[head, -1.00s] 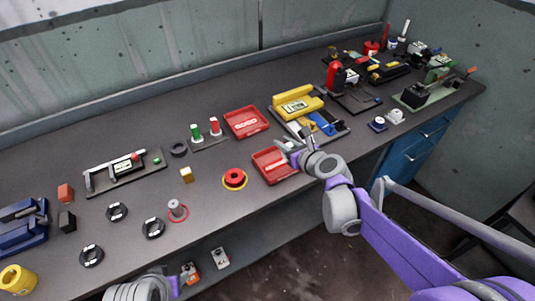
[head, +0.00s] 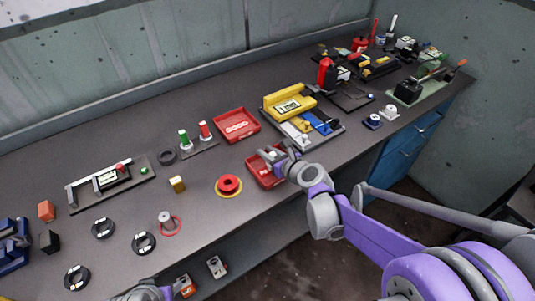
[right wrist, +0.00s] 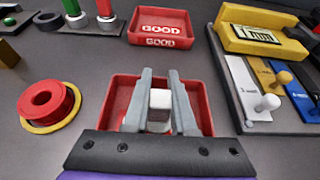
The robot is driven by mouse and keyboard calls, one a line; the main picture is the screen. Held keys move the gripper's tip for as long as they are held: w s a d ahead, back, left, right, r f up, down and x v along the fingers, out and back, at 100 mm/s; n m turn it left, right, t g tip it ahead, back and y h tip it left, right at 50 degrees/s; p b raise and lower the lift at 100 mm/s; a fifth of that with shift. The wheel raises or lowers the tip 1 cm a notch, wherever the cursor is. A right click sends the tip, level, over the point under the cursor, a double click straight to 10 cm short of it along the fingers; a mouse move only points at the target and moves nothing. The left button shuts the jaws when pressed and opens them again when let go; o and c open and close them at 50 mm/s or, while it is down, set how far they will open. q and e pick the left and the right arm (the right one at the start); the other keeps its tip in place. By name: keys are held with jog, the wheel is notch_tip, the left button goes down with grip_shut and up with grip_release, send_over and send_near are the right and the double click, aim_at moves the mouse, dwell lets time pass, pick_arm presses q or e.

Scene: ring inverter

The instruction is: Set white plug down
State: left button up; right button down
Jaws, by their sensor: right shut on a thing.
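The white plug (right wrist: 160,102) is between the two grey fingers of my right gripper (right wrist: 160,85), which is shut on it. In the right wrist view the plug is over the near red tray (right wrist: 118,100); I cannot tell whether it touches the tray floor. In the head view my right gripper (head: 269,154) is over this near red tray (head: 262,180), and the plug is hard to make out. A part of my left arm shows at the bottom edge, but its fingers are not in view.
A red tray marked GOOD (right wrist: 160,27) lies behind the near tray. A red button (right wrist: 46,100) on a yellow ring is to the left. A yellow device (right wrist: 262,32) and a board of coloured tools (right wrist: 285,120) stand to the right. Bare bench lies between them.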

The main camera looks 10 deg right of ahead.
jog(key=shift+f, duration=0.2)
jog(key=shift+f, duration=0.15)
jog(key=c, duration=0.7)
grip_release()
jog(key=shift+c, duration=0.2)
jog(key=shift+r, duration=0.2)
